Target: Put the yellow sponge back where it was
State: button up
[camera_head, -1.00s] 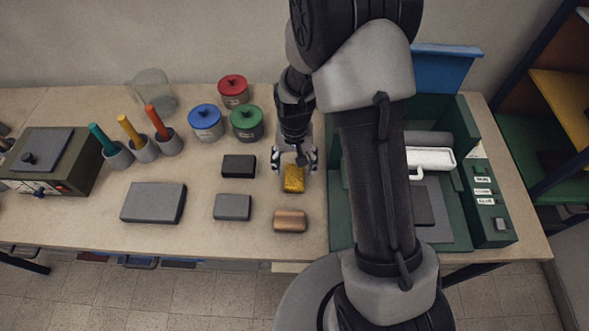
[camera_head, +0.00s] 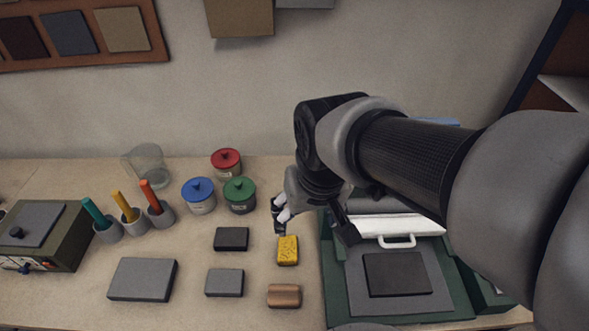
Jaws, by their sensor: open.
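The yellow sponge (camera_head: 288,250), a small block with dark specks, lies flat on the table. It is right of a black block (camera_head: 232,239) and behind a copper-brown block (camera_head: 284,296). My gripper (camera_head: 279,215) is open and empty, just behind the sponge and apart from it in the picture. Part of the gripper is hidden by my own wrist.
A grey block (camera_head: 225,282) and a larger grey slab (camera_head: 143,279) lie to the left. Lidded blue (camera_head: 199,195), green (camera_head: 239,194) and red (camera_head: 227,162) jars stand behind.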

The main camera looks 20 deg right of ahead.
jog(key=s+r+n+t, duration=0.1)
jog(key=s+r, duration=0.2)
jog(key=s, duration=0.5)
jog(key=shift+s+t, duration=0.3)
jog(key=shift+s, duration=0.1)
